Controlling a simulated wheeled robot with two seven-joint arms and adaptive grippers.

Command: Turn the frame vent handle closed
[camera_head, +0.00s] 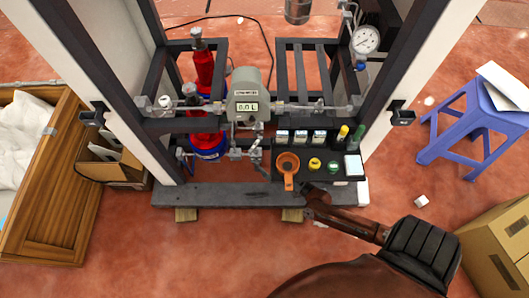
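A white and black dispenser frame (177,125) stands in the middle, with pipes and fittings across it. A small grey valve fitting (236,153) hangs on the piping below the meter. I cannot tell for sure which part is the frame vent handle. My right gripper (309,190) comes in from the lower right and reaches the front edge of the black tray, right of the orange funnel's handle. Its fingers are small and dark, so whether they are open or shut is unclear. My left gripper is not in view.
The black tray (331,175) holds an orange funnel (289,164), small caps and bottles. A digital meter (244,98) reads about 0.0 L. Red and blue cylinders (207,142) stand behind the piping. A gauge (365,40), purple stool (452,128), cardboard box (500,255) and wooden crate (55,205) surround it.

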